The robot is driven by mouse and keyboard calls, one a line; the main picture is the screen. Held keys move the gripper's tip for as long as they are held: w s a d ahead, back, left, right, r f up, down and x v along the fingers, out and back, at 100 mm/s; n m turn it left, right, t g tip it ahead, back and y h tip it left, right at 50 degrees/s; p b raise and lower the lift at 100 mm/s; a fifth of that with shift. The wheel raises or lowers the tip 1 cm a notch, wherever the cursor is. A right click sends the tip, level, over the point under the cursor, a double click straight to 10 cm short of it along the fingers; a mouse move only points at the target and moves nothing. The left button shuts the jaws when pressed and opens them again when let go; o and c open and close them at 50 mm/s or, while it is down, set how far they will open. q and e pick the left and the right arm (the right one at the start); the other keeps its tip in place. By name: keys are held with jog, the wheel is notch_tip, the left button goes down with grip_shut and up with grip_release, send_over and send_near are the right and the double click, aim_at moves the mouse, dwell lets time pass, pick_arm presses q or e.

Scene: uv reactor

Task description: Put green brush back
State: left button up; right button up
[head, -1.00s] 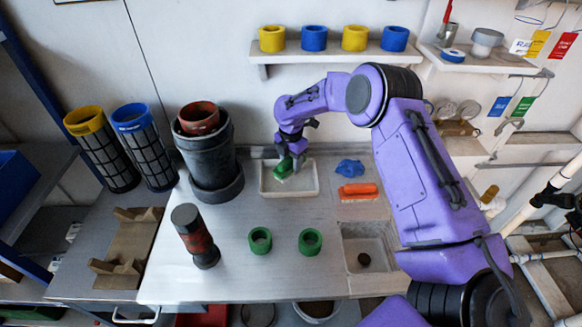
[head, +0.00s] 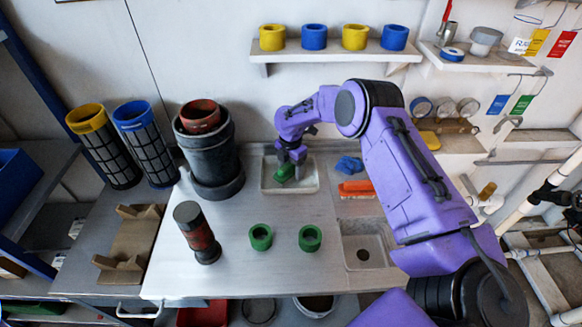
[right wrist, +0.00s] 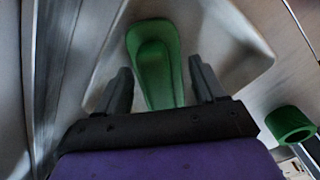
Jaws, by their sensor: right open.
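The green brush (head: 285,172) lies in the white tray (head: 290,188) at the back of the bench. In the right wrist view the green brush (right wrist: 155,60) lies lengthwise between and beyond the fingers, with the tray wall (right wrist: 235,55) around it. My right gripper (head: 291,157) is above the brush in the head view. In the right wrist view my right gripper (right wrist: 160,85) is open, with a gap to the brush on both sides. The gripper partly hides the brush in the head view. My left gripper is not in view.
A blue lump (head: 348,165) and an orange brush (head: 357,189) lie right of the tray. Two green rings (head: 261,237) and a dark red-banded cylinder (head: 196,233) stand in front. A black bucket (head: 212,160) stands left. The bench between them is clear.

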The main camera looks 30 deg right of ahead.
jog(key=shift+r, duration=0.35)
notch_tip(320, 180, up, 7)
jog(key=shift+r+b, duration=0.1)
jog(key=shift+b, duration=0.65)
dwell(0.6)
